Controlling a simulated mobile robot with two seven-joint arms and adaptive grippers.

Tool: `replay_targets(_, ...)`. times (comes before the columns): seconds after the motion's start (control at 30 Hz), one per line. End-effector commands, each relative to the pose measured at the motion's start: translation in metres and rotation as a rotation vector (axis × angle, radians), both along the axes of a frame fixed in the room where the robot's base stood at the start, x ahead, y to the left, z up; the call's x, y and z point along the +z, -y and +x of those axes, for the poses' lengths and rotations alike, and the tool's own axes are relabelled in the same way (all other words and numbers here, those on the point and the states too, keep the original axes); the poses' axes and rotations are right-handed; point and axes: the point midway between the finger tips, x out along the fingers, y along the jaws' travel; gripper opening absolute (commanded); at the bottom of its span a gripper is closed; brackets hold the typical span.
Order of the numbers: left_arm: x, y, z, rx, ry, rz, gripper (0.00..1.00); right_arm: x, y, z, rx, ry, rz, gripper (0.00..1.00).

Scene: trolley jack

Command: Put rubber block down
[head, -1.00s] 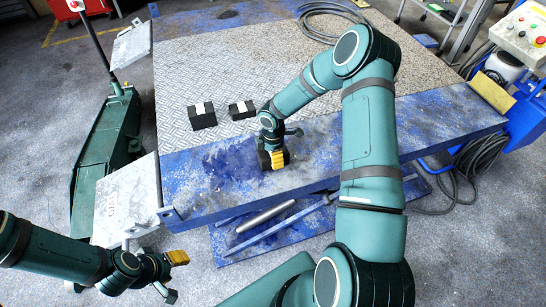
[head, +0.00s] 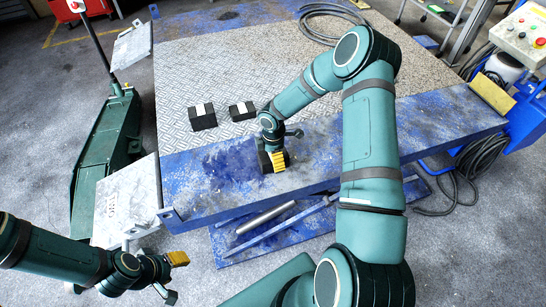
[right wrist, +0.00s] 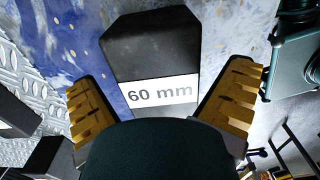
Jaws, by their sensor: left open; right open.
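A black rubber block (right wrist: 153,48) with a white "60 mm" label sits on the blue painted front strip of the lift platform (head: 400,125). My right gripper (right wrist: 162,100) is open, with its yellow-padded fingers on either side of the block and small gaps visible beside it. In the head view the right gripper (head: 276,160) covers most of this block. Two more black blocks with white labels, a left one (head: 203,118) and a right one (head: 242,111), sit on the chequered plate behind. My left gripper (head: 177,260) is open and empty, low at the left, away from the blocks.
A green trolley jack (head: 105,150) stands on the floor left of the platform. A metal plate (head: 125,200) juts from the platform's front left corner. A coiled hose (head: 325,22) lies at the back. A control box (head: 522,35) stands at the right. The chequered plate is mostly clear.

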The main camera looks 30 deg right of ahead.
Motion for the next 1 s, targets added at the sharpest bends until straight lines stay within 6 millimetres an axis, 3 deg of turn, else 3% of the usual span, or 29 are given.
replay_targets(0.4,0.017,-0.001,0.004,0.008,0.009,0.002,0.48,0.086,0.0,0.001,-0.001,0.005,-0.001,1.0)
replay_targets(0.67,0.021,-0.001,0.006,0.01,0.012,0.003,0.48,0.109,-0.003,0.0,-0.004,0.001,0.005,1.0)
replay_targets(0.77,0.021,-0.001,0.006,0.01,0.013,0.003,0.48,0.102,-0.025,-0.006,-0.05,0.0,0.053,1.0)
replay_targets(0.87,0.021,-0.001,0.006,0.01,0.013,0.003,0.48,0.084,-0.076,-0.025,-0.188,-0.01,0.169,1.0)
replay_targets(1.0,0.021,-0.001,0.006,0.01,0.013,0.003,0.48,0.058,-0.161,-0.071,-0.553,-0.071,0.344,1.0)
